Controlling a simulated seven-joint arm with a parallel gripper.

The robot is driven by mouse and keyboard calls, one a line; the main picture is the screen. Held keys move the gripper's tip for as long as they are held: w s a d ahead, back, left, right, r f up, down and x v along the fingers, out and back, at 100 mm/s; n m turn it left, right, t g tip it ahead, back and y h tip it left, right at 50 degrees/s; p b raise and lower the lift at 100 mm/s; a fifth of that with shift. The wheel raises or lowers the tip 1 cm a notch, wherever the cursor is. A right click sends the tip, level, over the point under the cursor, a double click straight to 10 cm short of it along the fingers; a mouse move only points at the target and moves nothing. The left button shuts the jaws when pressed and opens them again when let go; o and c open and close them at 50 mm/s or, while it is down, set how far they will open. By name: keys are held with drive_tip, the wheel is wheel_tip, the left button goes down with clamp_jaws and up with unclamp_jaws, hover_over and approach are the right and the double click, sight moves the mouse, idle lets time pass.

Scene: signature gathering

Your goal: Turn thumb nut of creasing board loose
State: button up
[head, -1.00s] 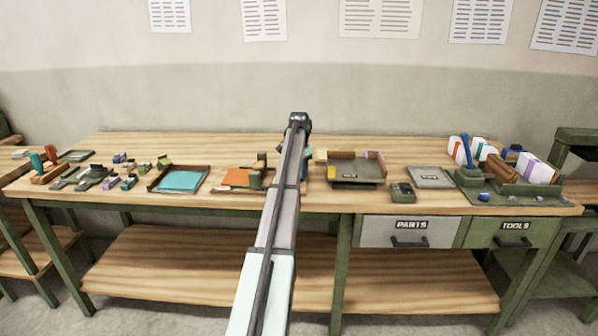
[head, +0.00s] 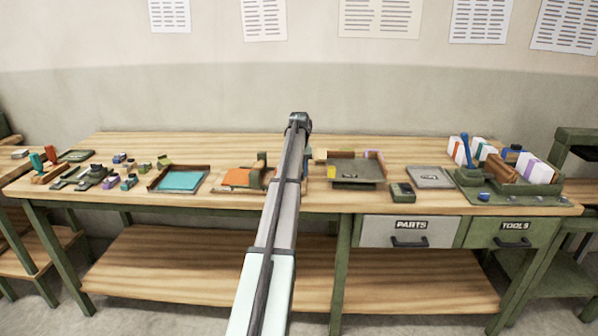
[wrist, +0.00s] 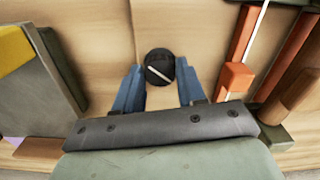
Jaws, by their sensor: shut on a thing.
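In the wrist view, the thumb nut (wrist: 159,67) is a round black knob with a pale line across its top. My gripper (wrist: 159,70) has its two blue fingers on either side of the nut, shut on it. The pale line lies tilted, lower at its right end. Light wood shows around and beneath the nut. In the head view, my arm hides the nut and the fingers. I cannot tell for sure which part belongs to the creasing board.
An orange block (wrist: 235,80) and wooden bars stand close at the right in the wrist view. A grey board with a yellow block (wrist: 14,47) is at the left. In the head view, a teal-topped tray (head: 180,181) is left of my arm and a dark tray (head: 357,171) right.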

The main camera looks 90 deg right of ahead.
drive_tip(key=n, duration=0.4)
drive_tip(key=shift+n, duration=1.8)
drive_tip(key=o, duration=1.1)
drive_tip(key=shift+c, duration=0.2)
drive_tip(key=shift+r, duration=0.1)
wheel_tip(320, 180, up, 14)
